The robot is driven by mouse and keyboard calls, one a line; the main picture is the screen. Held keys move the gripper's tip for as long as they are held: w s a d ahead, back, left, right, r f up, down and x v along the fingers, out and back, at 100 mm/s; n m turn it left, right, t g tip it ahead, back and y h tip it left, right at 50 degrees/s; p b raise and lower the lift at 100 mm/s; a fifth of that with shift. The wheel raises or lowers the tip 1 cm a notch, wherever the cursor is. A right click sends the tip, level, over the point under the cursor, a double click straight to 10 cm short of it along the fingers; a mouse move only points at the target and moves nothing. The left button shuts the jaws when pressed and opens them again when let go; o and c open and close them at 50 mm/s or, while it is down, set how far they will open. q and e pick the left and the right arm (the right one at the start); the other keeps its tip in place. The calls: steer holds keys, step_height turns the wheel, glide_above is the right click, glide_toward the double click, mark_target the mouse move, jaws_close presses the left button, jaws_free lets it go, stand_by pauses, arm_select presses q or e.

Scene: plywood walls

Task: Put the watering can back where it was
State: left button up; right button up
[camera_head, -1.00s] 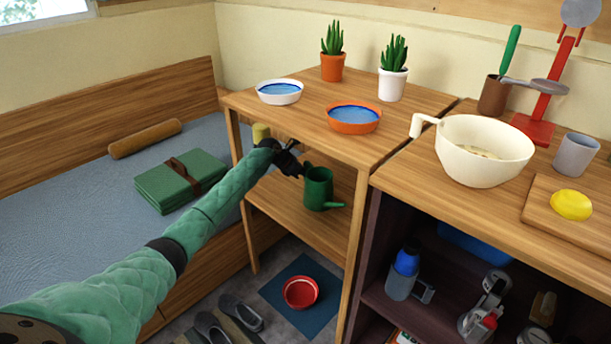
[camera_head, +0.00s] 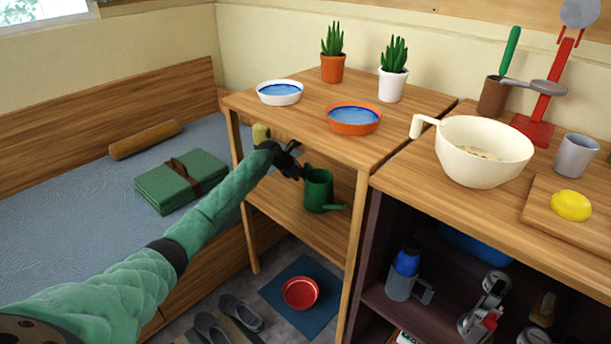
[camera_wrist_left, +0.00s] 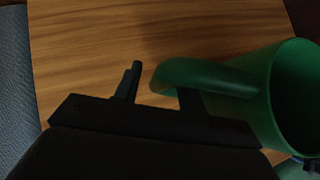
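The green watering can (camera_head: 318,191) stands upright on the lower wooden shelf (camera_head: 300,222) of the plant stand, its spout pointing right. In the left wrist view its round body (camera_wrist_left: 298,95) is at the right edge, with the handle (camera_wrist_left: 205,77) reaching left. My left gripper (camera_head: 296,168) is just left of the can, at handle height. In the wrist view its fingers (camera_wrist_left: 158,92) are apart; the handle's curved end overlaps the right finger, and a gap shows beside the left finger. Whether the handle touches a finger is unclear. My right gripper is not in view.
The stand's top (camera_head: 300,108) is close above my gripper and holds two potted plants and two water dishes. A yellowish cylinder (camera_head: 261,133) shows just behind my wrist. A stand leg (camera_head: 356,250) rises right of the can. A red bowl (camera_head: 300,293) lies on the floor below.

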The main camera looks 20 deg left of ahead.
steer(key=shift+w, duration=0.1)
arm_select(q)
steer(key=shift+s+a+r, duration=0.15)
steer(key=shift+r, duration=0.2)
steer(key=v, duration=0.2)
steer(key=shift+s+a+r, duration=0.15)
steer(key=shift+s+r, duration=0.05)
steer(key=shift+r, duration=0.05)
steer(key=p+v, duration=0.1)
steer(key=v, duration=0.7)
steer(key=shift+s+a+r, duration=0.15)
steer(key=shift+s+r, duration=0.05)
steer(key=shift+r, duration=0.05)
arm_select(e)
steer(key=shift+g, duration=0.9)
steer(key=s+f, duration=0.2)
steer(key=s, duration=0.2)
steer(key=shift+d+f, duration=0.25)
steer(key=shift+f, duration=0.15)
